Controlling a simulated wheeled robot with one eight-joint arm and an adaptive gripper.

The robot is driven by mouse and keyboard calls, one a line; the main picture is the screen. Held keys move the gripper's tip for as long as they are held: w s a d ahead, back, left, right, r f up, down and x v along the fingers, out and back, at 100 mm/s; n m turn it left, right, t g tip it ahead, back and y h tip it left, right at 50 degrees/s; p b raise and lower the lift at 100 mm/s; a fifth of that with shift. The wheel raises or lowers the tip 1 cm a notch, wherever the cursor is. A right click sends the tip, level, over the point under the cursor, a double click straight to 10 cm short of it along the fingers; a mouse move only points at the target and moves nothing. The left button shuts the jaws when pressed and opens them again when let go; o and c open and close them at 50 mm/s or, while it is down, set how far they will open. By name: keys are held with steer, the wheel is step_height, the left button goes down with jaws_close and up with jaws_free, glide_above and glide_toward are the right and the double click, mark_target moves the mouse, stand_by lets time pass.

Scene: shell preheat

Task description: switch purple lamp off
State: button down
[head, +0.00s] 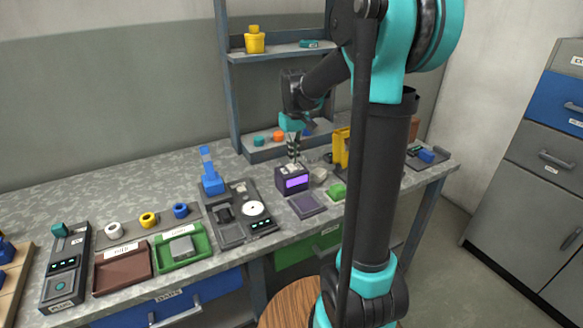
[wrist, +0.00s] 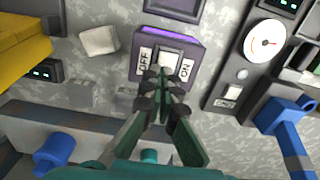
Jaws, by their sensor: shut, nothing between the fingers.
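The purple lamp (head: 295,181) is a small dark box with a lit purple panel on its front, standing on the bench. In the wrist view the lamp (wrist: 196,44) shows its top, with a pale rocker switch (wrist: 169,59) between the labels OFF on the left and ON on the right. A purple glow shows along its far edge. My gripper (wrist: 163,75) is shut and empty, with its fingertips at the near edge of the switch. I cannot tell whether they touch it. In the head view my gripper (head: 295,161) points down just above the lamp.
A dark purple pad (head: 307,205) lies in front of the lamp. A pale block (wrist: 99,40) and a yellow object (wrist: 24,50) lie left of it in the wrist view. A device with a white dial (wrist: 263,42) and a blue lever (wrist: 288,125) are on the right.

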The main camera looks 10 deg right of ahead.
mark_target(294, 166)
steer(key=shift+f, duration=1)
stand_by(0.6)
steer(key=shift+r, duration=3.5)
